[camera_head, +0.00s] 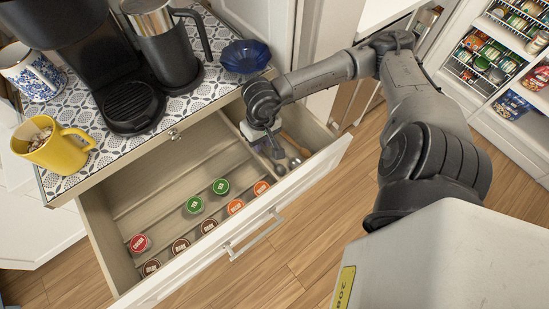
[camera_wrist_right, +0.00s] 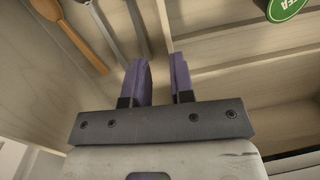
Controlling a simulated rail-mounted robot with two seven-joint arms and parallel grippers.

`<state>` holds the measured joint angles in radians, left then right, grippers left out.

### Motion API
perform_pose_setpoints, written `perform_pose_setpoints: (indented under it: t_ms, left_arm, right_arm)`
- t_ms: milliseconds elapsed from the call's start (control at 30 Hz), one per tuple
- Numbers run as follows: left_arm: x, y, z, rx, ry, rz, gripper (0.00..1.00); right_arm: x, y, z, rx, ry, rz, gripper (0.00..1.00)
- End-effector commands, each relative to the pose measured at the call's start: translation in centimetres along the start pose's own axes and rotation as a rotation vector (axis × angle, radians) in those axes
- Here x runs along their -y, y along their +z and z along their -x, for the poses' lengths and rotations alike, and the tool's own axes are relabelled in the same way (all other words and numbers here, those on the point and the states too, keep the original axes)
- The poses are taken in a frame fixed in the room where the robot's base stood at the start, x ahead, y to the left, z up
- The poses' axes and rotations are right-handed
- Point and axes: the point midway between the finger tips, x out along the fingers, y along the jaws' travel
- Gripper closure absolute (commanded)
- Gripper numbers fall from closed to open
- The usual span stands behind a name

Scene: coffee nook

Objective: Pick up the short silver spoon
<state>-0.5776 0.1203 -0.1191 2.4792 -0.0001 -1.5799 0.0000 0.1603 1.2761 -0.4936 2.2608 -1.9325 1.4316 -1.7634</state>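Silver spoons (camera_head: 281,169) lie in the right-hand compartment of the open drawer, partly hidden by my right gripper. Two silver handles (camera_wrist_right: 138,28) show at the upper left of the right wrist view; I cannot tell which belongs to the short spoon. My right gripper (camera_head: 273,148) is low over that compartment. In the wrist view its purple fingers (camera_wrist_right: 163,66) stand apart with an empty gap between them, to the right of the silver handles. My left gripper is not in view.
A wooden spoon (camera_wrist_right: 72,34) lies left of the silver handles. The drawer (camera_head: 212,252) also holds several coffee pods (camera_head: 194,205) left of a divider.

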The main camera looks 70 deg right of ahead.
Motion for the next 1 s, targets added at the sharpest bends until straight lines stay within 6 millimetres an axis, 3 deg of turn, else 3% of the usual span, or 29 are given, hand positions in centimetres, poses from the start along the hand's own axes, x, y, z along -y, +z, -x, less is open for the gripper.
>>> perform_pose_setpoints:
  t_ms: [200,567,833,1000]
  left_arm:
    - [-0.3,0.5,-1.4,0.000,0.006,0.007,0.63]
    - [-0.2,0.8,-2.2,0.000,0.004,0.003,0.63]
    - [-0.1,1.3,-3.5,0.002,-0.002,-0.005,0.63]
    - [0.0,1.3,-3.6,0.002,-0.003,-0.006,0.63]
  right_arm:
    - [-2.0,-1.4,-1.3,-0.049,0.097,0.039,0.77]
    - [-2.3,-1.5,-3.9,-0.048,0.099,0.040,0.77]
    - [-2.7,-1.8,-7.3,-0.048,0.097,0.039,0.77]
    - [-2.8,-1.8,-7.8,-0.049,0.097,0.039,0.77]
